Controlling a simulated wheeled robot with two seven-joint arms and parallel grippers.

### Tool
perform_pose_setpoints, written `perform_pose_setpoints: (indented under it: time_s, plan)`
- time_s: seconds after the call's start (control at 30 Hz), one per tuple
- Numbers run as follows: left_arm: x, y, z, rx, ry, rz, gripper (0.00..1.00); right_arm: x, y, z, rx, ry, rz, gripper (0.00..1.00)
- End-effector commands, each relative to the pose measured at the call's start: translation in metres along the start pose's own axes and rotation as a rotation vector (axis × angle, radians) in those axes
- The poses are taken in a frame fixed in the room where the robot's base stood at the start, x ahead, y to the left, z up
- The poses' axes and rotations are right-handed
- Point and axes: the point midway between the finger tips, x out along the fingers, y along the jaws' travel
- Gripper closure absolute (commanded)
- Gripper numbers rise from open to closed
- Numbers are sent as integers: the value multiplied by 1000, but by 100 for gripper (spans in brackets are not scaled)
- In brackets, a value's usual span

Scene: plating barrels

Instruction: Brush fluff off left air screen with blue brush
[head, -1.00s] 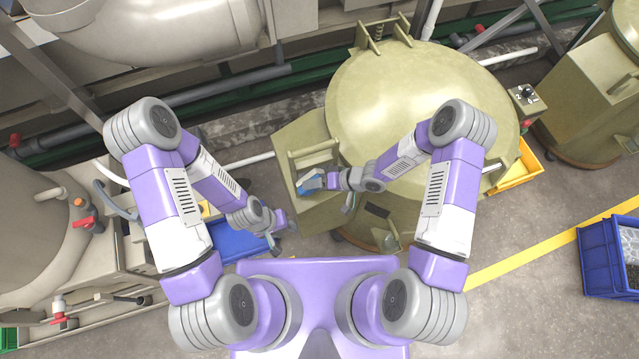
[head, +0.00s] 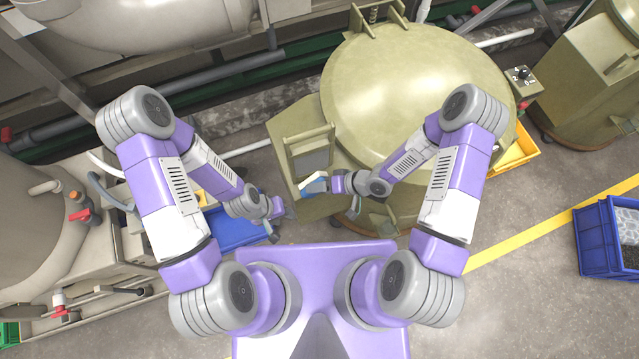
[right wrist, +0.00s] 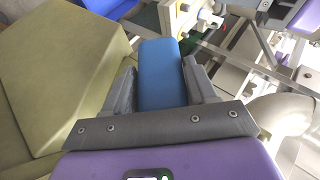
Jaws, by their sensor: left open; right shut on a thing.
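The blue brush (head: 315,186) is in my right gripper (head: 328,184), which is shut on it. In the right wrist view the blue brush (right wrist: 162,75) stands between the two grey fingers of the gripper (right wrist: 160,85). The left air screen (head: 311,160) is a framed grey panel on the olive box to the left of the round lid. The brush is at the lower edge of this screen; I cannot tell whether it touches. Any fluff is too small to make out. My left gripper (head: 283,215) is open and empty, beside the blue crate, left of and below the screen.
The large olive barrel lid (head: 420,95) fills the upper middle. A yellow crate (head: 515,155) and another blue crate (head: 590,262) stand to the right.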

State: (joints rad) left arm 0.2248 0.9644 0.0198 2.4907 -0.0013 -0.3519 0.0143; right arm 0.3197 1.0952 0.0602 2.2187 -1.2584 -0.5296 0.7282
Motion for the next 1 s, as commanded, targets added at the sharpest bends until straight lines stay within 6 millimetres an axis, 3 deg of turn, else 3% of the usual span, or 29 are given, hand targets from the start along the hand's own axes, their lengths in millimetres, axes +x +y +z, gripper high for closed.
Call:
perform_pose_setpoints:
  time_s: [0.17, 0.5, 1.0]
  plan:
    - [0, 0, 0, 0, 0, 0, 57, -1, 0, 2, 0, 0, 0, 100]
    - [3, -1, 0, 0, 0, 0, 57, -11, 0, 26, 1, 1, 0, 100]
    - [3, -1, 0, 0, 0, 0, 57, -12, 0, 27, 0, 0, 0, 100]
